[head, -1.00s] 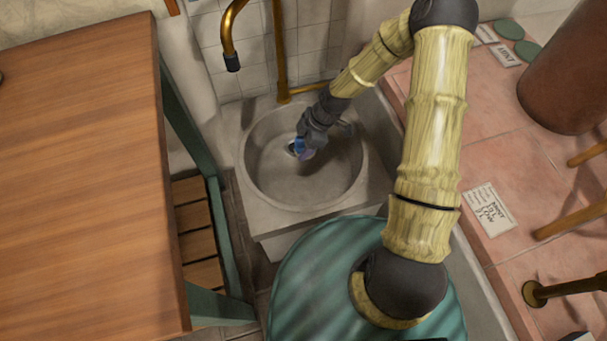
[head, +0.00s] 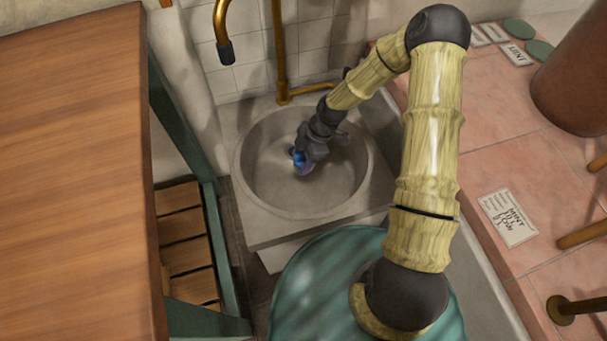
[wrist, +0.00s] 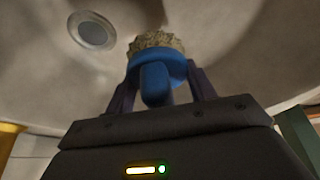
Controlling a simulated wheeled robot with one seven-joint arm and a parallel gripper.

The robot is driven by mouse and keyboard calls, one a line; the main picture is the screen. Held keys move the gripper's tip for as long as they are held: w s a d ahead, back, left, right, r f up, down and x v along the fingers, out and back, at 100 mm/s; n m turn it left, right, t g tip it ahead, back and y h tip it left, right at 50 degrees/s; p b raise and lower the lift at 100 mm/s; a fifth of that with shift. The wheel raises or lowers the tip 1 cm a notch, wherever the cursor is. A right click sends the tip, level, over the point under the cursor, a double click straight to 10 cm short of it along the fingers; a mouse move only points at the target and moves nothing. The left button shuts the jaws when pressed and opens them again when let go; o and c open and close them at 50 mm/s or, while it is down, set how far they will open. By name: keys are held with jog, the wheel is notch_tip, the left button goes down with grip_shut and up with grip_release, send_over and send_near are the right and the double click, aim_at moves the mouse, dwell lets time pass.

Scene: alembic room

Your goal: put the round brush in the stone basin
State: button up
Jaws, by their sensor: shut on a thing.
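The stone basin (head: 350,182) is round and grey, set in a square block below a brass tap. My gripper (head: 301,161) reaches down inside the basin's rim, over its middle. The round brush (head: 299,156) is blue and mostly hidden by my gripper in the head view. In the wrist view the brush (wrist: 160,72) shows a blue body and tan bristles, held between the dark fingers of my gripper (wrist: 160,90). The bristles point toward the basin's inner surface (wrist: 200,30). I cannot tell whether they touch it. The round drain (wrist: 92,31) lies to the left of the bristles.
A brass tap (head: 226,50) and pipe (head: 279,50) stand behind the basin. A wooden table (head: 75,180) is at the left. A pink tiled surface (head: 500,150) with paper labels and a brown pot (head: 580,85) is at the right.

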aim_at(298, 179)
jog(key=shift+f+b, duration=0.35)
jog(key=shift+f, duration=1.2)
jog(key=shift+f+b, duration=1.05)
jog(key=shift+f, duration=1.45)
jog(key=shift+f, duration=0.15)
jog(key=o, duration=1)
jog(key=shift+r, duration=0.4)
jog(key=p+v, duration=0.5)
jog(key=v, duration=0.6)
jog(key=shift+w+d+r, duration=0.15)
jog(key=shift+d+r, duration=0.05)
jog(key=shift+r, duration=0.05)
